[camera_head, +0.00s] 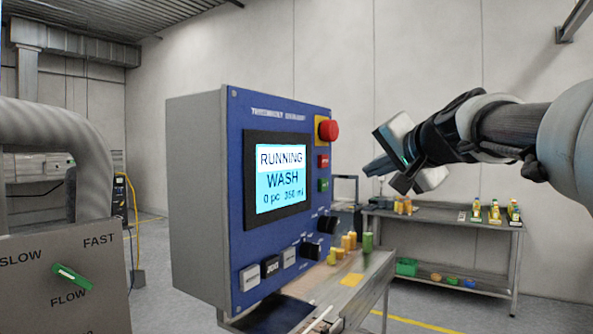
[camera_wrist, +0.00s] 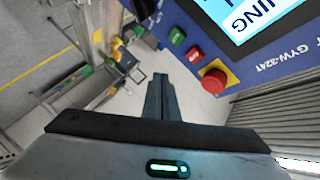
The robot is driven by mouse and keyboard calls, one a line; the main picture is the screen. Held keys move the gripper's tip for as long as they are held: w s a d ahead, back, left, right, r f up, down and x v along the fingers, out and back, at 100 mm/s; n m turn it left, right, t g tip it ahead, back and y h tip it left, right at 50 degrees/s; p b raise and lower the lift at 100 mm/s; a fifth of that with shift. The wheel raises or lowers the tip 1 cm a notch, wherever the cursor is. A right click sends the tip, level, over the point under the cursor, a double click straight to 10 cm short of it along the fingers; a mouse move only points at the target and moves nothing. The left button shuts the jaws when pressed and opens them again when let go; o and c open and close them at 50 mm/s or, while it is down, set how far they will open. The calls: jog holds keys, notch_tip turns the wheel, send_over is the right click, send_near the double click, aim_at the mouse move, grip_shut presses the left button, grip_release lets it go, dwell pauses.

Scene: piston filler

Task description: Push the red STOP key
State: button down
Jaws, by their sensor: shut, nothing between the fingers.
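The red STOP key (camera_head: 323,161) is a small square key on the blue control panel (camera_head: 240,215), right of the screen. It also shows in the wrist view (camera_wrist: 193,53); its lettering is too small to read. It sits between the green key (camera_head: 323,185) below and the larger red mushroom button (camera_head: 328,130) on a yellow plate above. My gripper (camera_head: 371,169) is shut and empty, right of the panel and apart from it, with its fingertips at about the red key's height in the head view. In the wrist view the closed fingers (camera_wrist: 160,80) point left of the keys.
Black knobs (camera_head: 327,224) and several square keys line the panel's lower part. A bench (camera_head: 360,285) with yellow and green containers stands below my gripper. A shelf table (camera_head: 450,222) stands behind. The space between gripper and keys looks clear.

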aim_at(325, 161)
jog(key=shift+w+d+r+m+t, duration=0.4)
jog(key=shift+w+d+r, duration=0.25)
jog(key=shift+d, duration=0.2)
jog(key=shift+a, duration=0.1)
jog(key=w+a+p, duration=0.4)
jog(key=w+a, duration=0.1)
jog(key=a, duration=0.2)
jog(key=shift+p, duration=0.3)
jog(key=shift+a, duration=0.1)
dwell(1.4)
jog(key=shift+w+a, duration=0.2)
jog(key=shift+a, duration=0.15)
jog(key=shift+w+a+p, duration=0.2)
jog(key=shift+a+p, duration=0.1)
jog(key=shift+p, duration=0.05)
dwell(0.9)
jog(key=shift+s+d+b, duration=0.45)
jog(key=shift+d+b, duration=0.2)
